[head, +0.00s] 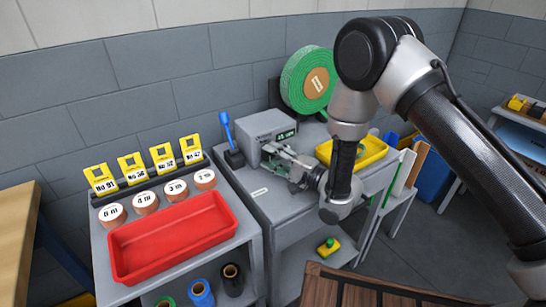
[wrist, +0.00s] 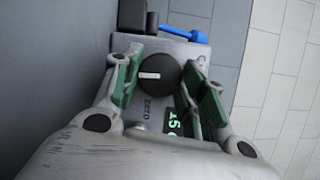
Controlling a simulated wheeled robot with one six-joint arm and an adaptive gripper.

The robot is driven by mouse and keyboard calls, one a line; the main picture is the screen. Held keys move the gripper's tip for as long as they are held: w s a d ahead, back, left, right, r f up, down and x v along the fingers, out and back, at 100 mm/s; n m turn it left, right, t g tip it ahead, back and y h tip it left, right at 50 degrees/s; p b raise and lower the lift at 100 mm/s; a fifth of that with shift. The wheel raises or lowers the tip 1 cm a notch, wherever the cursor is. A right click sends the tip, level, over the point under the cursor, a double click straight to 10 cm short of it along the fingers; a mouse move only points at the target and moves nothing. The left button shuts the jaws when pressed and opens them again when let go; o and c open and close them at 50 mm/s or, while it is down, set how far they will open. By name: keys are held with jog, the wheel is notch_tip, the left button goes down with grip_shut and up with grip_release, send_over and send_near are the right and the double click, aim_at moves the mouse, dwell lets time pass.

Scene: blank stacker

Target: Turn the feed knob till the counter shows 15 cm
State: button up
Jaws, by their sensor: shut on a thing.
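The feed knob (wrist: 157,73) is round and black with a white pointer mark, and it sits on the grey counter box (wrist: 196,52). My gripper (wrist: 157,80) is shut on the knob, its green-padded fingers on either side. In the head view my gripper (head: 296,172) reaches the front of the grey box (head: 262,130), and the knob is hidden there. The green counter display (head: 286,134) is on the box face. In the wrist view the display (wrist: 174,123) appears turned and partly cut off by my finger; its digits cannot be read surely.
A blue-handled lever (head: 227,130) stands left of the box. A green reel (head: 307,80) is behind, and a yellow tray (head: 378,152) is to the right. A red tray (head: 124,263) and several labelled rolls are on the left table. A yellow box with a green button (head: 328,247) is below.

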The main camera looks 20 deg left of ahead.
aim_at(263, 133)
jog(key=o, duration=1)
jog(key=shift+d, duration=0.1)
jog(key=o, duration=0.4)
jog(key=r, duration=0.6)
jog(key=shift+w+a+r, duration=0.2)
jog(key=shift+w+a, duration=0.15)
jog(key=r, duration=0.3)
jog(key=shift+s+d+r, duration=0.2)
jog(key=shift+s+d, duration=0.1)
jog(key=shift+s, duration=0.05)
jog(key=shift+c, duration=0.8)
jog(key=shift+a, duration=0.1)
jog(key=shift+c, duration=1.1)
jog(key=shift+r, duration=0.15)
